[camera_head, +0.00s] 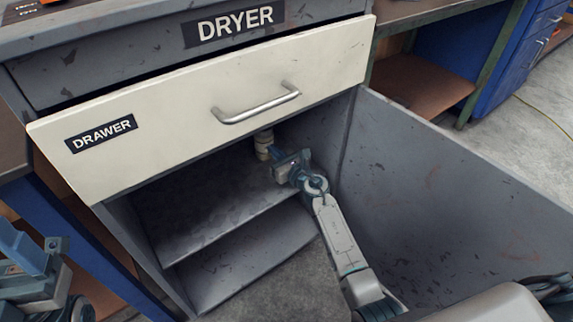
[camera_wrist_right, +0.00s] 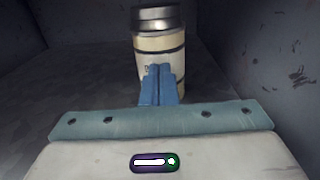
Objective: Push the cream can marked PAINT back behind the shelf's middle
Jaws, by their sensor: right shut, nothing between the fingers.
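The cream can (camera_head: 263,143) stands upright on the cabinet's upper shelf (camera_head: 215,205), under the drawer, in the head view. In the right wrist view the can (camera_wrist_right: 158,45) shows a silver top and dark bands; its marking is mostly hidden behind my fingers. My right gripper (camera_head: 277,160) reaches into the cabinet, in front of the can. Its blue fingers (camera_wrist_right: 158,84) are together with nothing between them, and overlap the can's lower front; I cannot tell whether they touch it. My left gripper (camera_head: 30,255) is at the lower left, outside the cabinet, its fingertips unclear.
The cream drawer (camera_head: 200,110) with its metal handle (camera_head: 257,106) hangs above the shelf opening. The open grey door (camera_head: 440,200) stands right of my right arm. A lower shelf (camera_head: 245,260) lies below. The shelf left of the can looks clear.

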